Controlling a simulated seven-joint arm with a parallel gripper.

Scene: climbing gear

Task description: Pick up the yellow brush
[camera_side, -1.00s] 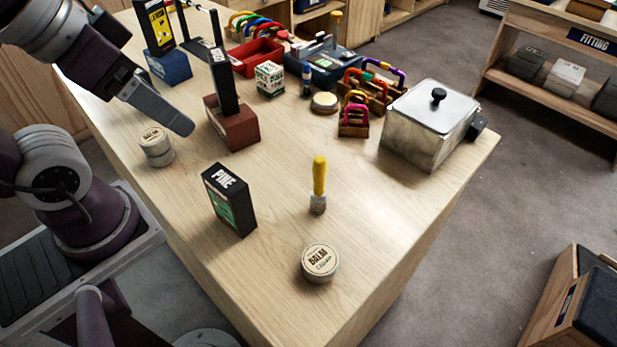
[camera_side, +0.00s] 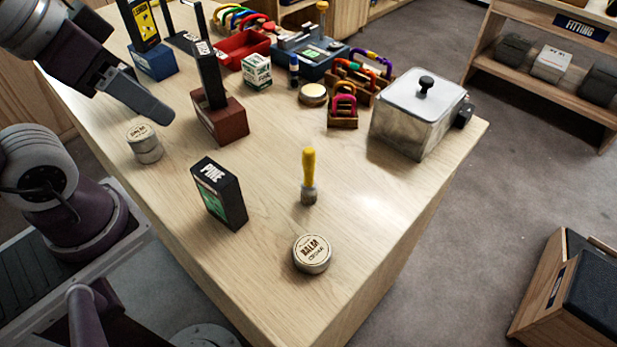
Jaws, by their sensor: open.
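The yellow brush (camera_side: 309,177) stands upright on the bare wooden table, bristle end down and yellow handle up, between the black PINE box and the metal box. My gripper (camera_side: 160,112) is at the upper left, above the table and well to the left of the brush. It is open and touches nothing that I can see; the gap between its fingers is hard to make out from this side.
Near the brush are a black PINE box (camera_side: 219,193), a BALM tin (camera_side: 312,254) and a lidded metal box (camera_side: 412,120). A brown block with a dark upright (camera_side: 220,122) and another tin (camera_side: 145,143) stand near my gripper. The table around the brush is clear.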

